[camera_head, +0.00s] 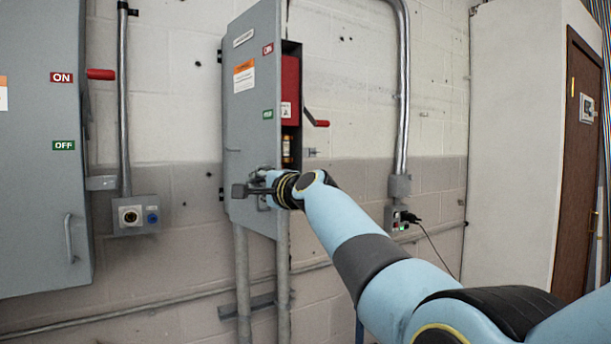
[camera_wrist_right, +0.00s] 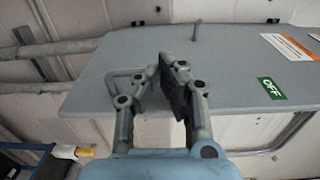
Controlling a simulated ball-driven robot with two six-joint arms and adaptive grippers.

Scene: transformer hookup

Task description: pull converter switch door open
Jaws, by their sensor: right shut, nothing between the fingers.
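The converter switch door (camera_head: 243,115) is a tall grey panel with an orange label and red and green markers. It stands ajar, with a gap along its right side showing the box's interior. In the right wrist view the door (camera_wrist_right: 235,70) fills the upper part, with its green OFF label at the right. My right gripper (camera_head: 243,190) is shut and empty at the door's lower part. In the wrist view its fingers (camera_wrist_right: 177,72) overlap the right end of the door's bar handle (camera_wrist_right: 122,79); I cannot tell if they touch it. My left gripper is not in view.
A red lever (camera_head: 316,122) sticks out right of the switch box. Another grey switch box (camera_head: 35,190) hangs at the left. A vertical conduit (camera_head: 402,100) runs to an outlet (camera_head: 398,219) at the right.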

